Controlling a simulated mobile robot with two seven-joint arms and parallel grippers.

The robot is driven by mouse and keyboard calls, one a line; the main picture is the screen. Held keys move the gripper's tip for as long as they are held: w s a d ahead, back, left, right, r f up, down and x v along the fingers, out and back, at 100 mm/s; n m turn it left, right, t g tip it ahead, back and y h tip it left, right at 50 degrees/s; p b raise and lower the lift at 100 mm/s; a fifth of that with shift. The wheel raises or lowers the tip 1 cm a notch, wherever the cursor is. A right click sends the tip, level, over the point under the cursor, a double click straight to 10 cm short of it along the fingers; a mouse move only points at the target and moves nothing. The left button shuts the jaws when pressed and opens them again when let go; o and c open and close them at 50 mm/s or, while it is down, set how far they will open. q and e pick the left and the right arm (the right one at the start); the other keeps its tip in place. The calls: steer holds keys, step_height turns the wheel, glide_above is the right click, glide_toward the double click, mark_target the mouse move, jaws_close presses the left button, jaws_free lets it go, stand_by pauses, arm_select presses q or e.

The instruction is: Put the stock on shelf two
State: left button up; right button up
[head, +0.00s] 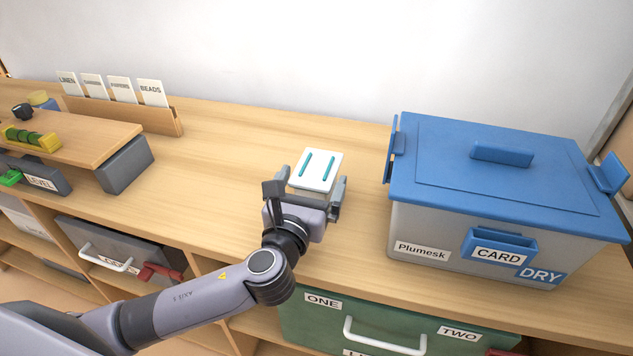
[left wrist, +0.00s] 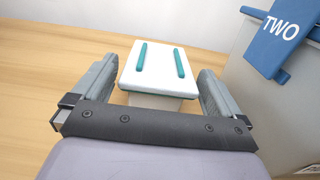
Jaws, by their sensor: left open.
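The stock seems to be a small white box (head: 316,169) with two teal strips on its top. It stands on the wooden counter (head: 225,150), left of the big bin. My left gripper (head: 308,190) is open around the near part of the box, with a finger on each side. In the left wrist view the white box (left wrist: 154,68) lies between and slightly beyond the fingertips, with gaps on both sides. My right gripper is not in view.
A grey bin with a blue lid (head: 500,160) stands close on the right, with CARD and DRY labels. A card holder (head: 130,112) and a raised wooden board (head: 75,140) are at the left. The counter behind the box is clear.

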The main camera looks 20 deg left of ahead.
arm_select(q)
steer(key=shift+w, duration=1.35)
steer(key=c, duration=1.4)
step_height(320, 180, up, 20)
steer(key=p, duration=0.5)
steer(key=shift+c, duration=0.2)
steer(key=s+a+f, duration=0.3)
steer(key=s+f, duration=0.3)
steer(key=f, duration=0.1)
steer(key=s+a+f, duration=0.2)
steer(key=s+f, duration=0.4)
steer(key=f, duration=0.2)
steer(key=shift+s+a+f+p, duration=0.2)
steer(key=shift+a+f+p, duration=0.05)
steer(key=shift+a+p, duration=0.2)
steer(key=shift+d, duration=0.15)
